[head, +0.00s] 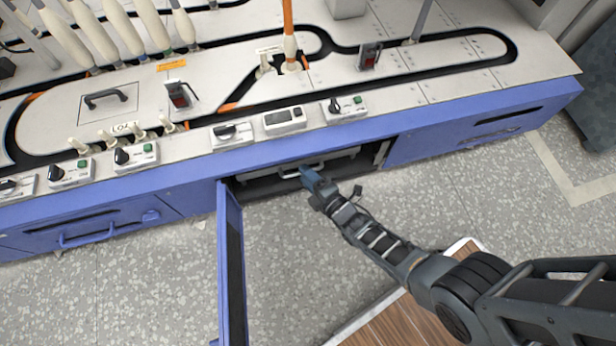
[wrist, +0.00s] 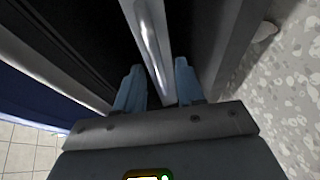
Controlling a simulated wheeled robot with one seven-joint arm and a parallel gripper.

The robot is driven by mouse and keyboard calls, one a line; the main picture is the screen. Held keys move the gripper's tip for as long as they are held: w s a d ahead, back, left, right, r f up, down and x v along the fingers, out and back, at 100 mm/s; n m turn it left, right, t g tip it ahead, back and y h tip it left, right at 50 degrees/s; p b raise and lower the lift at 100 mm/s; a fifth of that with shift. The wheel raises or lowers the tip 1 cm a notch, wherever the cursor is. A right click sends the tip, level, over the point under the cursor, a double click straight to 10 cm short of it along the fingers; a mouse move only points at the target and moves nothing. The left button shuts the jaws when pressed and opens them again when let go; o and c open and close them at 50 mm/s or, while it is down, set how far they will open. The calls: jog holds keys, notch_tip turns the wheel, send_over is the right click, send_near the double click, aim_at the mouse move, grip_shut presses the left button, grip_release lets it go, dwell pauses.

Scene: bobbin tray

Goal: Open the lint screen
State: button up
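The lint screen (head: 345,157) appears to be the pale-edged panel in the dark opening under the blue cabinet front. A light metal handle (head: 291,174) is on its front. The blue fingers of my gripper (head: 306,172) reach into the opening at the right end of this handle. In the wrist view, a shiny metal bar (wrist: 152,40) runs between the two fingers of my gripper (wrist: 158,80). The fingers stand apart, one on each side of the bar, with narrow gaps showing. Whether either finger touches it I cannot tell.
A blue door (head: 231,265) hangs swung out at the left of the opening. A closed blue drawer (head: 85,230) is farther left. The white machine top (head: 440,90) with knobs and bobbins lies above.

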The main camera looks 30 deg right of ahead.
jog(key=shift+c, duration=0.2)
grip_shut()
dwell(0.4)
